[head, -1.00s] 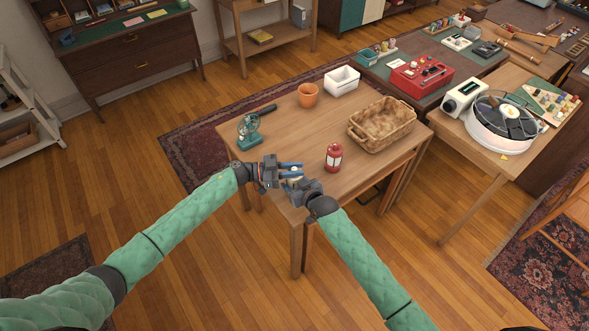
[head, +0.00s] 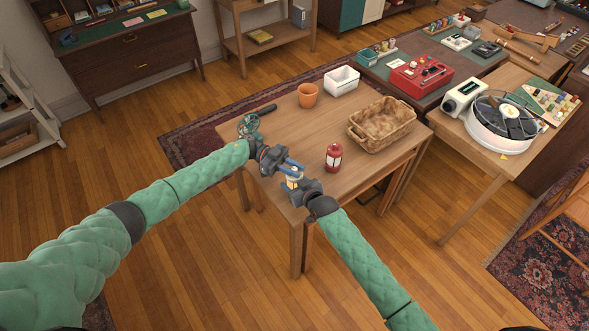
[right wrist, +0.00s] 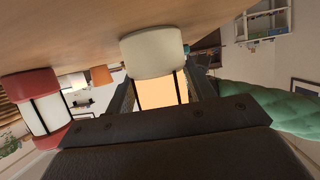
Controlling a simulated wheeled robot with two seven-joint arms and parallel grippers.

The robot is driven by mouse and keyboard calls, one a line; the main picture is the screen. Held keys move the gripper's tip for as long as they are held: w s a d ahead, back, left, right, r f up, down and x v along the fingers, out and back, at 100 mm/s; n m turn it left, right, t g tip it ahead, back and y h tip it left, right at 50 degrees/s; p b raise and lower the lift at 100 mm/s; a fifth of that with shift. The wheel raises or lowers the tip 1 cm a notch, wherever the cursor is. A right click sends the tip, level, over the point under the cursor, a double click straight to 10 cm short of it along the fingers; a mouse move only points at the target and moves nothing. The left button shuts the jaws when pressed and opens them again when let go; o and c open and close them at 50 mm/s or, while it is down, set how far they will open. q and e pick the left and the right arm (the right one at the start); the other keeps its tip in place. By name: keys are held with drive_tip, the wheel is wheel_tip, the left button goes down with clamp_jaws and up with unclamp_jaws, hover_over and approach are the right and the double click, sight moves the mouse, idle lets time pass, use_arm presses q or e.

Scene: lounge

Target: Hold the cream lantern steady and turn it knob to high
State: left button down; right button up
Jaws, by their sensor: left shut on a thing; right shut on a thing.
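The cream lantern (head: 292,184) stands at the near edge of the wooden table, mostly covered by my grippers. In the right wrist view its cream base (right wrist: 152,52) meets the tabletop, and a warm orange glowing panel (right wrist: 160,93) shows between dark bars. My right gripper (head: 293,189) is shut on the lantern body from the near side. My left gripper (head: 294,168), with blue fingers, is shut at the lantern's top. The knob is hidden, so its setting cannot be read.
A red lantern (head: 333,158) stands close by on the right, also in the right wrist view (right wrist: 36,103). A wicker basket (head: 382,124), orange pot (head: 308,95), white bin (head: 342,80) and green fan (head: 248,126) share the table (head: 290,130). The table's middle is clear.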

sight(294, 169)
use_arm(q)
drive_tip(key=m+g+y, duration=0.5)
drive_tip(key=g+y, duration=0.1)
drive_tip(key=shift+d+f+m, duration=0.1)
drive_tip(key=shift+m, duration=0.3)
drive_tip(key=shift+g+y, duration=0.3)
drive_tip(key=shift+y, duration=0.2)
drive_tip(key=c, duration=1.3)
unclamp_jaws()
wheel_tip(294, 169, up, 10)
drive_tip(key=shift+o, duration=0.2)
